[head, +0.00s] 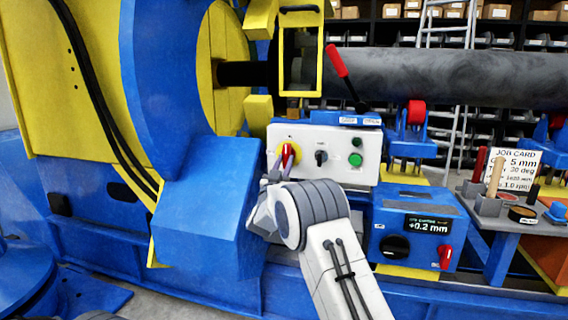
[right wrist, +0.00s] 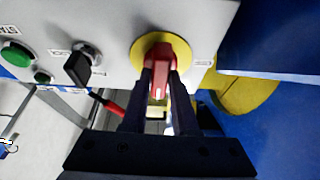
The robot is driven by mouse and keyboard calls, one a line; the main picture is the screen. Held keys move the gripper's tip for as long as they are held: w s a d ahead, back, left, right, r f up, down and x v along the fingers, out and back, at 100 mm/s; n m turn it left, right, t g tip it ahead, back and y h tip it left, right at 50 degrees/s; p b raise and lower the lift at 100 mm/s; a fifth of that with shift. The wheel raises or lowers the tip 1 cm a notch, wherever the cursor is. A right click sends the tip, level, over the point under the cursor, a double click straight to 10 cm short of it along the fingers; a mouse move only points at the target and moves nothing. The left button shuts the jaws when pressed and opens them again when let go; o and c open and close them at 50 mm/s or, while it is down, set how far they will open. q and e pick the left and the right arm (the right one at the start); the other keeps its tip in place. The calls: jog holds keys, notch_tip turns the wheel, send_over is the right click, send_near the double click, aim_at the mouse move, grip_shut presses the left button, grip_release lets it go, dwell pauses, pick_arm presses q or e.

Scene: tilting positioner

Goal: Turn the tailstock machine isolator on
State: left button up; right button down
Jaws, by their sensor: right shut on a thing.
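The isolator is a red handle (head: 287,152) on a round yellow plate, at the left of a white control panel (head: 318,139). In the right wrist view the red handle (right wrist: 159,75) stands out from its yellow disc (right wrist: 139,48). My right gripper (head: 284,168) reaches it from below, and its two dark fingers (right wrist: 160,88) are shut on the handle, one on each side. In the head view the handle looks near upright with a slight tilt. Part of it is hidden by the fingers. My left gripper is not in view.
A black selector switch (head: 321,157) and green button (head: 355,159) sit right of the isolator. A red-gripped lever (head: 337,62) rises above the panel. A blue box with a display (head: 427,225) stands lower right. A blue housing (head: 208,205) is close on the left.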

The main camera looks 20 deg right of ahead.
jog(key=c, duration=0.7)
grip_release()
jog(key=p+v, duration=0.2)
jog(key=v, duration=0.8)
jog(key=shift+s+a+f, duration=0.1)
jog(key=shift+s+a, duration=0.1)
jog(key=shift+a, duration=0.05)
